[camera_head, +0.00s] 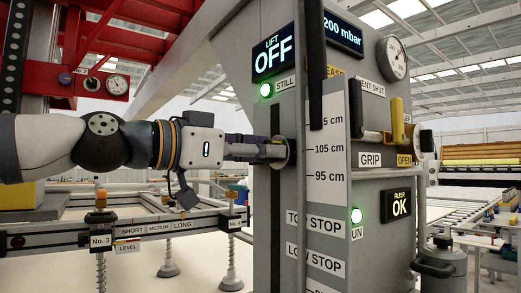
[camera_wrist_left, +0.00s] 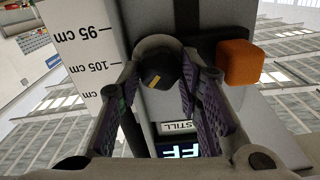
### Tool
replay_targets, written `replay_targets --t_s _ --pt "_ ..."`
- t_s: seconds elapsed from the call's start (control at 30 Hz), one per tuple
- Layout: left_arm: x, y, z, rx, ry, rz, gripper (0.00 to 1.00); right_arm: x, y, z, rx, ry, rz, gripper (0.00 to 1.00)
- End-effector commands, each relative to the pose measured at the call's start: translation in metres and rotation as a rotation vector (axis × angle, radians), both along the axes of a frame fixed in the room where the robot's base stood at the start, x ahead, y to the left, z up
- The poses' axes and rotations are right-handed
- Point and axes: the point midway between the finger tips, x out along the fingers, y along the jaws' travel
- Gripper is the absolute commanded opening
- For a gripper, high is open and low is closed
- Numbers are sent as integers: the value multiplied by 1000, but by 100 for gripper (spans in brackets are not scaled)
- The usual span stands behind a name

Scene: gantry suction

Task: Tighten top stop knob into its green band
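The top stop knob (camera_wrist_left: 153,72), dark with a yellow mark, sits on a round grey disc on the column, near the 105 cm mark. In the head view, the disc (camera_head: 291,152) shows at the column's slot, with my left gripper (camera_head: 272,151) level in front of it. In the wrist view, the fingers of my left gripper (camera_wrist_left: 160,80) stand on both sides of the knob and appear closed on it, with little or no gap. I cannot make out the green band. My right gripper is not in view.
The white height scale (camera_head: 326,150) stands right of the slot. A yellow lever (camera_head: 397,118) and a gauge (camera_head: 392,58) are further right. An orange block (camera_wrist_left: 240,62) shows beside the knob in the wrist view. A rail with suction cups (camera_head: 150,228) runs below my left arm.

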Motion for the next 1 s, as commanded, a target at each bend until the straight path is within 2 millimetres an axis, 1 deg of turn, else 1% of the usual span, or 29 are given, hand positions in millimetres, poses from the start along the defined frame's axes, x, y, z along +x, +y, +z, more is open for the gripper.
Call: replay_targets --t_s 0.1,0.2,0.27,0.47,0.5,0.57,0.6,0.87,0.93,1.0 --pt "0 0 0 12 -17 0 4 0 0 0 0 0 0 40" --pt "0 0 -1 85 -116 -2 5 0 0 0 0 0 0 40" --pt "0 -1 0 110 -152 -2 5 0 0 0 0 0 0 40" --pt "0 -1 0 115 -157 -2 4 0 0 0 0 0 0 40" --pt "0 0 0 115 -157 -2 35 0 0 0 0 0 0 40" --pt "0 0 0 114 -157 -2 48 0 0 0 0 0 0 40" --pt "0 0 0 114 -157 -2 53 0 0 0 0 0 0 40" --pt "-1 0 0 114 -156 -1 53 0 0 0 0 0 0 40" --pt "-3 5 0 113 -157 0 53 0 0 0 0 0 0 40" --pt "-10 15 1 112 -158 2 53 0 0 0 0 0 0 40"
